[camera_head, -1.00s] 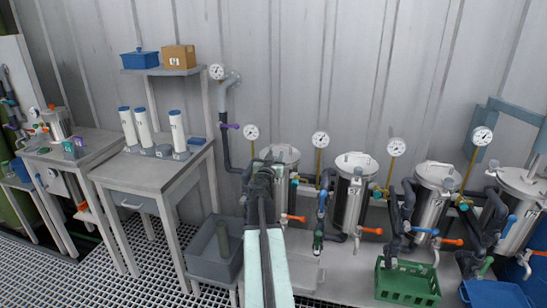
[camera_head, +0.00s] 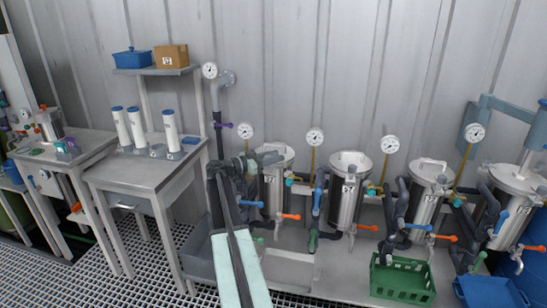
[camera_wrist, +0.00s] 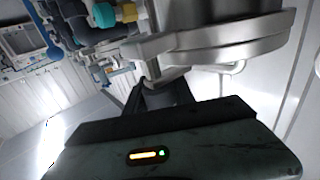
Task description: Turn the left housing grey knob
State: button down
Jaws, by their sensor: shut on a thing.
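The left housing is a steel vessel (camera_head: 278,190) with a flat lid, leftmost in the row in the head view. My gripper (camera_head: 262,158) is at the upper left side of this housing, level with its lid. In the wrist view the round steel rim (camera_wrist: 215,40) of a vessel fills the upper right. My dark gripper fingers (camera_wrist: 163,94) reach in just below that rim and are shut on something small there. It is most likely the grey knob, which is hidden between the fingers, so its angle cannot be told.
More steel vessels (camera_head: 347,190) stand to the right with dark pipes, orange and blue handles and gauges (camera_head: 315,137). A green crate (camera_head: 402,281) stands in front. A grey table (camera_head: 150,178) with white cartridges is close on the left.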

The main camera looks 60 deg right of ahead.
jog(key=shift+m+g+y, duration=0.6)
jog(key=shift+m+g, duration=0.1)
jog(key=shift+g, duration=0.2)
jog(key=shift+s+a+g, duration=0.1)
jog(key=shift+s+g, duration=0.05)
jog(key=shift+g, duration=0.15)
jog(key=c, duration=1.1)
grip_release()
jog(key=shift+o, duration=0.2)
jog(key=v, duration=0.7)
jog(key=shift+w+a, duration=0.25)
jog(key=shift+a, duration=0.05)
jog(key=shift+r, duration=0.1)
